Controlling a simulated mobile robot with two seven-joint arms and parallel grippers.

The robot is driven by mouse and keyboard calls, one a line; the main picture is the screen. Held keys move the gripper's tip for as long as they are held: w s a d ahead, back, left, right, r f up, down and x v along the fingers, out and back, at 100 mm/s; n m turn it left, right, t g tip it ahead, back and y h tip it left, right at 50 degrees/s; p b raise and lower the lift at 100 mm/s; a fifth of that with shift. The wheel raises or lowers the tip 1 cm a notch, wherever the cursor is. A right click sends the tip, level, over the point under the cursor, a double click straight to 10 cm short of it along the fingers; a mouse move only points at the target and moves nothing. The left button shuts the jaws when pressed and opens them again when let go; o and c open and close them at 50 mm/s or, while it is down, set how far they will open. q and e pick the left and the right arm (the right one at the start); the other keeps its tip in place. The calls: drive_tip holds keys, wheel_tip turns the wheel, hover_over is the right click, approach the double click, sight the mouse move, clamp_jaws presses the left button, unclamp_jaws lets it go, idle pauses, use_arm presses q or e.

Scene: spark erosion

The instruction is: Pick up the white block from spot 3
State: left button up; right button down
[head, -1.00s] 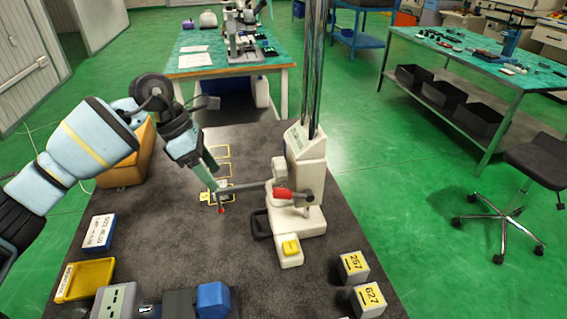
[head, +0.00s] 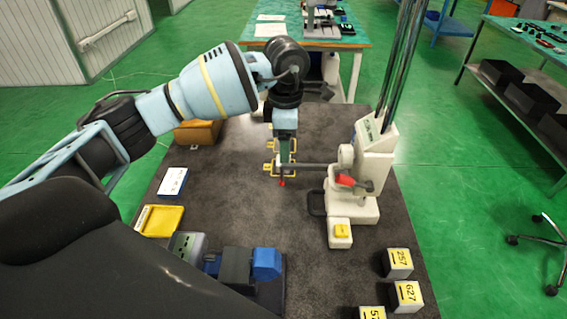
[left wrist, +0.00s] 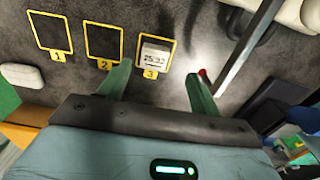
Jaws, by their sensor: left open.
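The white block (left wrist: 156,57) with dark digits on its face sits inside the yellow outline of spot 3 (left wrist: 141,72) in the left wrist view. My left gripper (left wrist: 158,72) is open and empty, with its two green fingers apart on the left and right sides of the block in that picture. I cannot tell the height left between the fingertips and the block. In the head view, my left gripper (head: 284,160) points down over the yellow-outlined spots and hides the block. My right gripper is not in view.
Empty spots 1 (left wrist: 49,31) and 2 (left wrist: 103,41) lie to the left. Numbered blocks (head: 398,263) stand near the right front edge.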

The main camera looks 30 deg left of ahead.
use_arm(q)
drive_tip(key=f, duration=0.3)
drive_tip(key=a+f, duration=0.1)
drive_tip(key=shift+w+f, duration=0.15)
drive_tip(key=shift+w, duration=0.1)
drive_tip(key=shift+d+f, duration=0.1)
drive_tip(key=shift+f, duration=0.3)
drive_tip(key=c, duration=1.2)
drive_tip(key=shift+r, duration=0.1)
wheel_tip(320, 180, up, 10)
